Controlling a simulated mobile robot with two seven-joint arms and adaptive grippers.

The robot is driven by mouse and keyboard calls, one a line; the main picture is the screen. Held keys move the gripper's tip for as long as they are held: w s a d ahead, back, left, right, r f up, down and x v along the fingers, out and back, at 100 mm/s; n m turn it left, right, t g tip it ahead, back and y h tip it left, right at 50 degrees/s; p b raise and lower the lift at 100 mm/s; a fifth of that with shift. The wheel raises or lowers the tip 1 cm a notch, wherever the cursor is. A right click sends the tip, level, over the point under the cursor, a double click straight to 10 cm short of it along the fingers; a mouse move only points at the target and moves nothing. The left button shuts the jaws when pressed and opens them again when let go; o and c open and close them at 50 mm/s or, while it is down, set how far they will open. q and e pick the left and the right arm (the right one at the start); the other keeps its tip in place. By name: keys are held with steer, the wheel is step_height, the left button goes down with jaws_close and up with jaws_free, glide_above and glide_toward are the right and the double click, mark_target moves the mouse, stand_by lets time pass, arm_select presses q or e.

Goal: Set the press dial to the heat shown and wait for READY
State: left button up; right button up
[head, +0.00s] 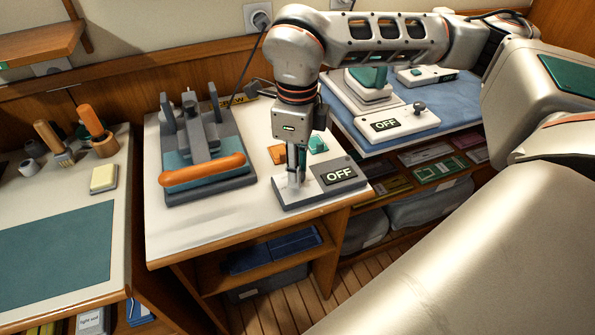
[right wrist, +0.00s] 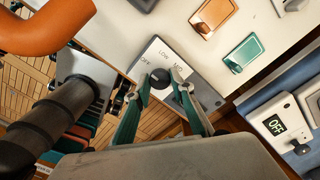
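The dial box (head: 320,192) stands at the front right of the white bench, and its display (head: 340,175) reads OFF. My right gripper (head: 296,178) points down over the box. Its two fingers (right wrist: 161,82) stand apart, one on each side of the dial, with small gaps that suggest no grip. The press (head: 205,145) with an orange handle (head: 203,170) stands left of the box. My left gripper is not in view.
An orange tile (head: 277,154) and a green tile (head: 317,144) lie behind the box. A second machine on the blue cloth has a display (head: 385,125) reading OFF. A yellow sign (head: 233,98) is partly hidden behind the press. The bench front left is clear.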

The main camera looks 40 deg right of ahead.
steer(key=m, duration=0.3)
stand_by(0.5)
steer(key=shift+m, duration=1.9)
steer(key=m, duration=0.3)
steer(key=shift+m, duration=0.3)
